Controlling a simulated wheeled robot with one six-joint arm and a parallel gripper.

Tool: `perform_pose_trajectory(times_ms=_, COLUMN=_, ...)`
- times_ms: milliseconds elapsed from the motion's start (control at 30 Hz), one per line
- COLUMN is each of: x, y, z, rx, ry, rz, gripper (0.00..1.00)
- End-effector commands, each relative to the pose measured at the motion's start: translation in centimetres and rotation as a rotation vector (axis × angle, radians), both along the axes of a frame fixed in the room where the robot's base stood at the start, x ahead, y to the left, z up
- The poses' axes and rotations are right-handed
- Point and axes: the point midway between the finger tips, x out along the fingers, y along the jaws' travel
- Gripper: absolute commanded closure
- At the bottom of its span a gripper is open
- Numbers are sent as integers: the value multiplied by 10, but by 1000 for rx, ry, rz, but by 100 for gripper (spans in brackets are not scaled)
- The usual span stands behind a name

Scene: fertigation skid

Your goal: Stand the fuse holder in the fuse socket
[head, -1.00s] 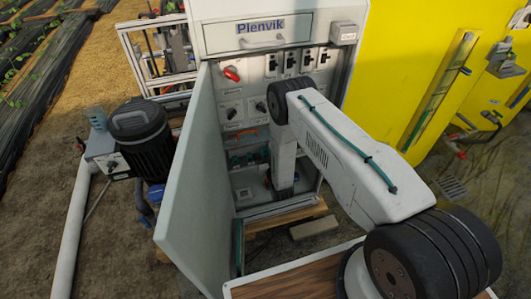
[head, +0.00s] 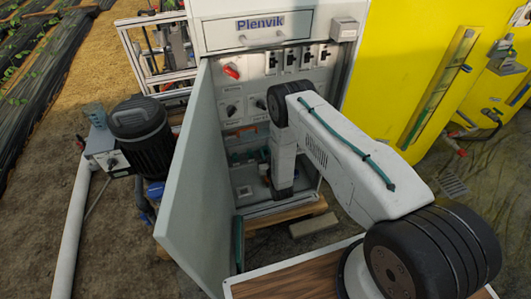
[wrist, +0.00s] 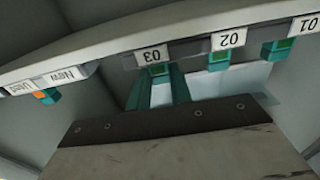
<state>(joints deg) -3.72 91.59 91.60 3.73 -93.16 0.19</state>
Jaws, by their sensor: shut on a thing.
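My gripper (head: 283,192) points down inside the open cabinet in the head view, low in front of its back panel. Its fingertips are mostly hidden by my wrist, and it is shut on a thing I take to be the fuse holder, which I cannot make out. In the wrist view, my worn, pale gripper body with a dark screwed strip fills the lower middle. Beyond it are teal parts (wrist: 179,84) below the upside-down label 03 (wrist: 152,56). I cannot tell which part is the fuse socket, or whether the holder touches it.
The cabinet's open door (head: 195,175) stands close to the left of my arm. Switches and a red knob (head: 232,71) fill the upper panel. A yellow tank (head: 420,60) stands at right.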

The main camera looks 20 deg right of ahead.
Motion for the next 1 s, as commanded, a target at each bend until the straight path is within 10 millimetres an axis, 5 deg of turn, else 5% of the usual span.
perform_pose_trajectory(times_ms=33, x=0, y=0, z=0, rx=0, ry=0, rz=0, gripper=100)
perform_pose_trajectory(times_ms=67, x=0, y=0, z=0, rx=0, ry=0, rz=0, gripper=76)
perform_pose_trajectory(times_ms=167, x=0, y=0, z=0, rx=0, ry=0, rz=0, gripper=54)
perform_pose_trajectory(times_ms=500, x=-5, y=0, z=0, rx=0, ry=0, rz=0, gripper=54)
perform_pose_trajectory(times_ms=1000, x=-75, y=0, z=0, rx=-1, ry=0, rz=0, gripper=54)
